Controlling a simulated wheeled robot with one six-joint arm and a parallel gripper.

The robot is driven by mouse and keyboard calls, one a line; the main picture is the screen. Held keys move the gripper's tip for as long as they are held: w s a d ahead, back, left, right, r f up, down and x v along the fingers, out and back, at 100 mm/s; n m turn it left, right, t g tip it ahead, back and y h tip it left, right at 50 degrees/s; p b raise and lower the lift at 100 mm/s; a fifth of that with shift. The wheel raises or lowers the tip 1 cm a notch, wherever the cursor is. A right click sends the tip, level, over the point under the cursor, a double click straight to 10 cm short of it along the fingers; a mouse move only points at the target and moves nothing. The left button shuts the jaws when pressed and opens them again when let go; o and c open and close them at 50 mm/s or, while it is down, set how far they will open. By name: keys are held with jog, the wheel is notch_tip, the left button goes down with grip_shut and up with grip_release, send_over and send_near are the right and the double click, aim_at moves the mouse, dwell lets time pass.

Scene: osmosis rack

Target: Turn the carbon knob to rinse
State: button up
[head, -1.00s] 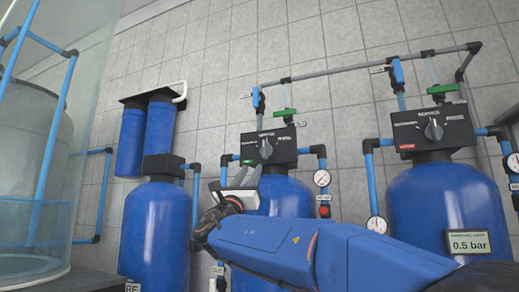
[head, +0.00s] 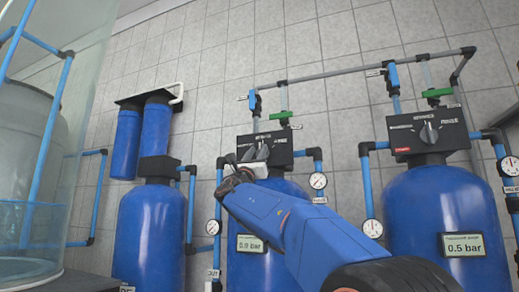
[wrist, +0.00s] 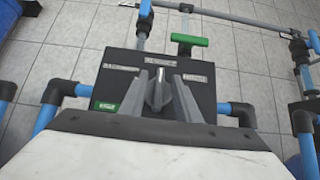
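The knob in front of my gripper (wrist: 158,85) is a grey dial on the black control box (wrist: 210,72) of the middle tank. In the wrist view this knob (wrist: 158,98) stands between my two grey fingers, its pointer close to upright. The fingers are open, one on each side; I cannot tell whether they touch it. In the head view my gripper (head: 250,163) is at the front of the middle box (head: 285,154) and partly covers its knob. A right-hand label there ends in "NSE". No view clearly names this unit as carbon.
A similar control box (head: 460,140) with a grey knob (head: 429,132) and "RINSE" at its right tops the right blue tank (head: 410,200). Blue pipes and a gauge (head: 318,181) flank the middle box. A green valve handle (wrist: 189,40) is above it. A glass pane is at left.

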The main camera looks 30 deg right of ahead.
jog(key=shift+x, duration=1.45)
grip_shut()
jog(key=shift+m+g+h, duration=0.3)
jog(key=shift+m+g, duration=0.1)
jog(key=shift+m, duration=0.2)
jog(key=m+g+h, duration=0.1)
jog(key=m+g, duration=0.4)
jog(key=m+g+h, duration=0.2)
jog(key=m+g, duration=0.3)
jog(key=m, duration=0.1)
jog(key=shift+s+d+f+m, duration=0.1)
jog(key=shift+s+d+m, duration=0.05)
jog(key=shift+m, duration=0.15)
jog(key=m+g, duration=0.2)
jog(key=m+g+y, duration=0.1)
jog(key=m+g, duration=0.1)
jog(key=m, duration=0.1)
jog(key=m+g+y, duration=0.1)
jog(key=m+g, duration=0.1)
jog(key=m, duration=0.1)
jog(key=shift+s+d+f+g, duration=0.2)
jog(key=shift+s+f+g, duration=0.05)
jog(key=shift+s+g, duration=0.05)
jog(key=shift+m+y, duration=0.4)
jog(key=shift+m, duration=0.2)
